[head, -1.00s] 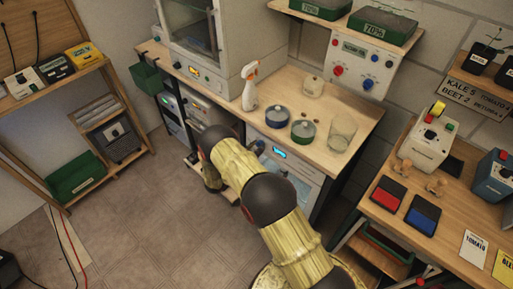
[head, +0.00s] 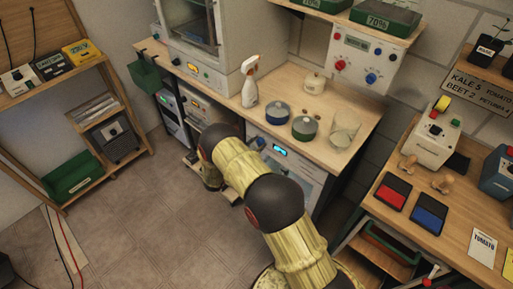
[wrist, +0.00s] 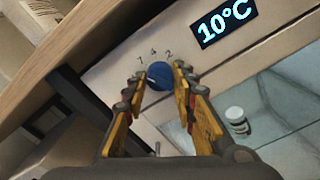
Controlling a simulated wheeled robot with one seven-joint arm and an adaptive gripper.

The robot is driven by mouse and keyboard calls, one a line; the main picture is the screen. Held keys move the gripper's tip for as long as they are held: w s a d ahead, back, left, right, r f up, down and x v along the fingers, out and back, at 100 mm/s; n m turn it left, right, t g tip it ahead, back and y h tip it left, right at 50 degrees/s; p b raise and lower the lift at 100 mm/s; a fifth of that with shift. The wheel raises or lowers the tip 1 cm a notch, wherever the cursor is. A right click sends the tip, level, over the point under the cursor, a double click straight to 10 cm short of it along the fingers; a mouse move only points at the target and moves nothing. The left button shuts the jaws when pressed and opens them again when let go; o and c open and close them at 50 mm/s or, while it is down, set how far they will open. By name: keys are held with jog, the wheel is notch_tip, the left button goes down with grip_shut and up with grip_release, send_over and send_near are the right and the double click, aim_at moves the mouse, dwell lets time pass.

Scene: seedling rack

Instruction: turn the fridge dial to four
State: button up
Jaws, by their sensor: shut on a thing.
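The fridge dial (wrist: 158,76) is a round blue knob on the pale fridge panel, with a light line on its left part. The marks 4 and 2 show above it, and another digit, 1 or 7, at upper left. My gripper (wrist: 159,78) has one finger on each side of the dial and is shut on it. The fridge display (wrist: 223,21) reads 10°C. In the head view the fridge front (head: 290,166) is under the bench, partly behind my arm; my gripper is hidden there.
A small white jar (wrist: 235,115) shows behind the fridge's glass door. The bench (head: 322,148) above carries a spray bottle (head: 250,88), pots and a glass beaker (head: 344,128). The bench's wooden edge (wrist: 75,60) runs close to my fingers.

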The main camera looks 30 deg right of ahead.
jog(key=m+b, duration=0.5)
jog(key=m, duration=0.4)
jog(key=shift+f, duration=0.1)
jog(key=shift+m+b, duration=0.3)
dwell(0.4)
jog(key=o, duration=1)
jog(key=shift+o, duration=0.8)
jog(key=shift+a, duration=0.1)
jog(key=v, duration=1.1)
jog(key=shift+s+a, duration=0.15)
jog(key=shift+a, duration=0.25)
